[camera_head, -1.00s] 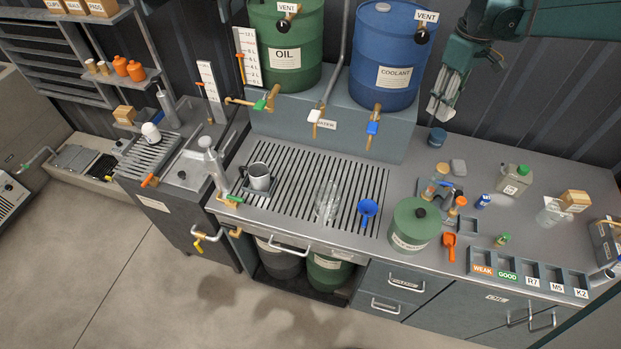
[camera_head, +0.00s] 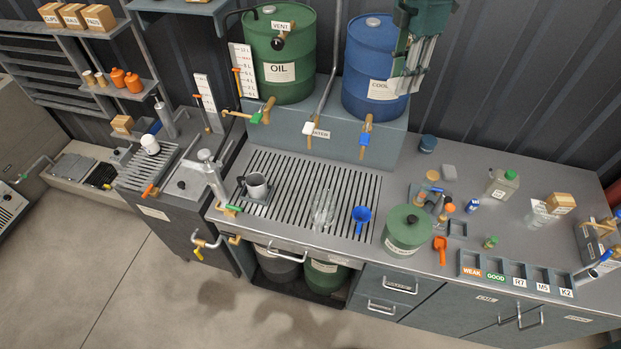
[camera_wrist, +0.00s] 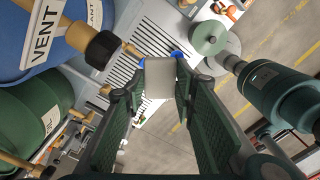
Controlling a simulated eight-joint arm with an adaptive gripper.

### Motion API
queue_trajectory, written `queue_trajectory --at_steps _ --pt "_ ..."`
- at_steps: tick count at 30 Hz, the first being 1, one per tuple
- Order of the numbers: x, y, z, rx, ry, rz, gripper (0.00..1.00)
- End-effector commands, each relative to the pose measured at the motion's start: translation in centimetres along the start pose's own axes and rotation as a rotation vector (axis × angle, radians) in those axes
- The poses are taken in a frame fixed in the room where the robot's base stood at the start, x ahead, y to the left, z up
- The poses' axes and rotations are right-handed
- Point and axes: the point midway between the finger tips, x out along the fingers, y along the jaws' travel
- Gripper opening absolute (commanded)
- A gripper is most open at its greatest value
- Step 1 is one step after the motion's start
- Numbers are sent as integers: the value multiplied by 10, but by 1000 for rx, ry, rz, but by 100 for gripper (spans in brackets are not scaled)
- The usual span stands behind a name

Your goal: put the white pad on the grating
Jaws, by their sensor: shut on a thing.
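My gripper (camera_head: 410,80) is at the upper right of the head view, in front of the blue coolant drum. In the wrist view its fingers (camera_wrist: 160,90) are closed on a pale grey-white pad (camera_wrist: 160,78). The pad is hard to pick out from the fingers in the head view. The slotted grating (camera_head: 296,205) lies in the bench top, lower and to the left of my gripper. Part of its slats (camera_wrist: 122,72) shows behind the pad in the wrist view. The pad is in the air, apart from the grating.
A metal mug (camera_head: 256,186), a clear vessel (camera_head: 323,210) and a blue funnel (camera_head: 361,217) stand on the grating. The blue drum (camera_head: 372,60), green oil drum (camera_head: 282,45) and their taps stand behind it. A green canister (camera_head: 408,232) stands right of it.

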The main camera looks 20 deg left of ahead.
Motion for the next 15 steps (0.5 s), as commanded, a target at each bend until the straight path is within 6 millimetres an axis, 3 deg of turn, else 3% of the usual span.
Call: queue_trajectory --at_steps 3,15 --pt "40 15 -20 -160 0 0 19" --pt "151 55 -76 -621 -1 0 19"
